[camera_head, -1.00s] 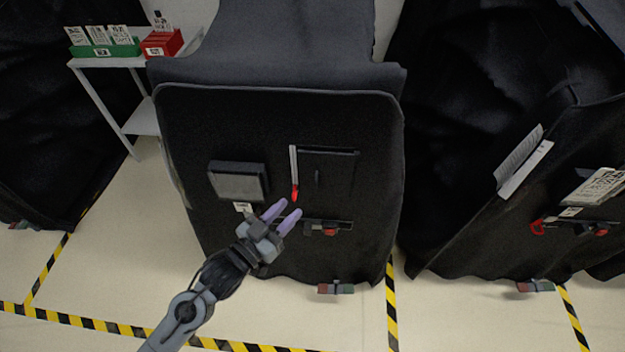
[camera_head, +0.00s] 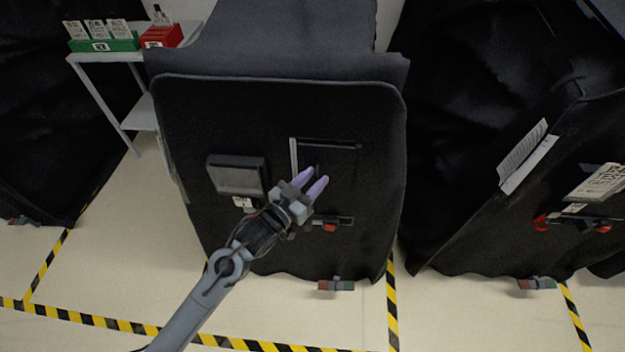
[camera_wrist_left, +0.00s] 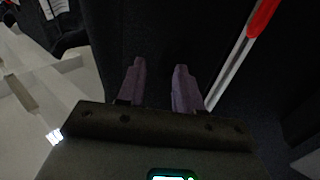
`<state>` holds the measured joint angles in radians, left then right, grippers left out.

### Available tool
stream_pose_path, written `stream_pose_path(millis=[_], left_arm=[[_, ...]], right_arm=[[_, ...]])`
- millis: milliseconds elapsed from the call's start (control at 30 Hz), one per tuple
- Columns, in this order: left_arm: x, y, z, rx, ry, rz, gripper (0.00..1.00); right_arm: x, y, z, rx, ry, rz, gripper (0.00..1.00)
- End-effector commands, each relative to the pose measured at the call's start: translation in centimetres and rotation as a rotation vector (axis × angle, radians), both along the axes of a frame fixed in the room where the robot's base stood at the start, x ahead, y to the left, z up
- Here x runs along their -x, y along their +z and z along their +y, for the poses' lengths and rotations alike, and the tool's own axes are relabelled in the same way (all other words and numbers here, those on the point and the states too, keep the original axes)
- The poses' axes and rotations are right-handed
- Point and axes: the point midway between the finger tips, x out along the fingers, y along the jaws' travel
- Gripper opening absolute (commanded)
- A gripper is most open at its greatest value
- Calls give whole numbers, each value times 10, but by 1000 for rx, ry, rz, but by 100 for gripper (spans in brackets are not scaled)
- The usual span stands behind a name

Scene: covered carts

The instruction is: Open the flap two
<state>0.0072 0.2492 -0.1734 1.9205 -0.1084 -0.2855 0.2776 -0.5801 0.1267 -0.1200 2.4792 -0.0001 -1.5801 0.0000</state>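The middle cart under a black cover (camera_head: 230,110) has a dark rectangular flap panel (camera_head: 340,160) on the right of its front. A white strip (camera_head: 293,155) runs down that panel's left edge. In the left wrist view the strip (camera_wrist_left: 228,80) shows with its red end (camera_wrist_left: 262,16). A grey box-like panel (camera_head: 236,175) sits to the left. I cannot tell which one is flap two. My left gripper (camera_head: 314,180) is open and empty, over the lower part of the right panel, and hides part of it; its fingers (camera_wrist_left: 160,70) stand apart. My right gripper is not in view.
A red-ended latch bar (camera_head: 330,227) lies below the panel. Another covered cart (camera_head: 480,200) stands right. A white table (camera_head: 100,58) with green (camera_head: 105,44) and red (camera_head: 162,36) boxes is at the back left. Yellow-black tape (camera_head: 391,305) marks the open floor.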

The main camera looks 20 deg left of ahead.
Motion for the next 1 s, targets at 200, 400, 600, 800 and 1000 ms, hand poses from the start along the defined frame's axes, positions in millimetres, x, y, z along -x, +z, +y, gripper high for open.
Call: stream_pose_path(millis=[200, 400, 600, 800, 1000], left_arm=[[0, 0, 0, 0, 0, 0, 21], [0, 0, 0, 0, 0, 0, 0], [0, 0, 0, 0, 0, 0, 0], [0, 0, 0, 0, 0, 0, 0], [0, 0, 0, 0, 0, 0, 0]], right_arm=[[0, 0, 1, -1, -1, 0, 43], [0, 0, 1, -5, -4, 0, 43], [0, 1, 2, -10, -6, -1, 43], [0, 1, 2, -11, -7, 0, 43], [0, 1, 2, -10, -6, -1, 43]])
